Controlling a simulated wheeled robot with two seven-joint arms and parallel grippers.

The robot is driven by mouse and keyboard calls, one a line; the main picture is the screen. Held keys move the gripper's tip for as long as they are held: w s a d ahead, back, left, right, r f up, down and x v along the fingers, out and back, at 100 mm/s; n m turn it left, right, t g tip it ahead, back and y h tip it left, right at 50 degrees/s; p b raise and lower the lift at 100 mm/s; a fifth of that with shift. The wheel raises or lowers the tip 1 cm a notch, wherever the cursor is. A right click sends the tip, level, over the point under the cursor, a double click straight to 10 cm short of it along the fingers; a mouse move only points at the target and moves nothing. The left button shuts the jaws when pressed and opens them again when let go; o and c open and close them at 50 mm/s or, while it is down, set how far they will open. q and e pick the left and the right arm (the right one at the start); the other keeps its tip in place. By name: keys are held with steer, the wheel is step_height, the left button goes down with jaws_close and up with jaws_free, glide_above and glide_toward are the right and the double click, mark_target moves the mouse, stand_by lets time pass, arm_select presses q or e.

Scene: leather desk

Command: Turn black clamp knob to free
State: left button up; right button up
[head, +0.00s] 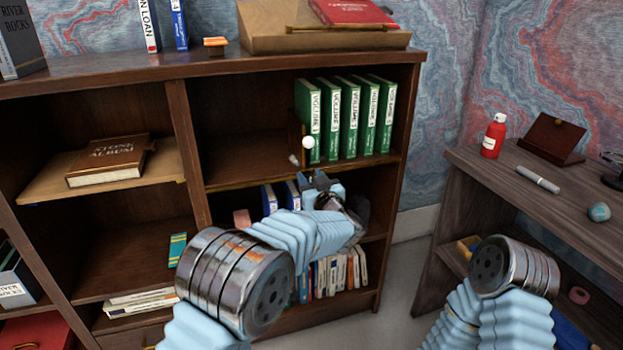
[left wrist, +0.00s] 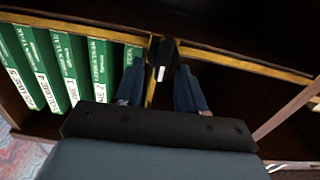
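The black clamp knob (left wrist: 165,58) shows in the left wrist view, with a white mark on it, in front of an upright brass-edged divider (left wrist: 151,92). My left gripper (left wrist: 159,89) is open, with one blue finger on each side of the knob's line. The fingertips look close to the knob; I cannot tell whether they touch it. In the head view my left gripper (head: 319,182) is at the bookcase, below the green volumes, and I cannot make out the knob there. A white ball (head: 308,142) shows just above the gripper. My right gripper is out of view.
Green volumes (head: 349,117) stand right of the divider in the head view, on the left in the wrist view. The wooden bookcase (head: 190,150) has more books on lower shelves. A desk (head: 520,180) with a red bottle (head: 494,136) stands at right.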

arm_select(q)
steer(key=c, duration=0.7)
steer(key=shift+o, duration=0.2)
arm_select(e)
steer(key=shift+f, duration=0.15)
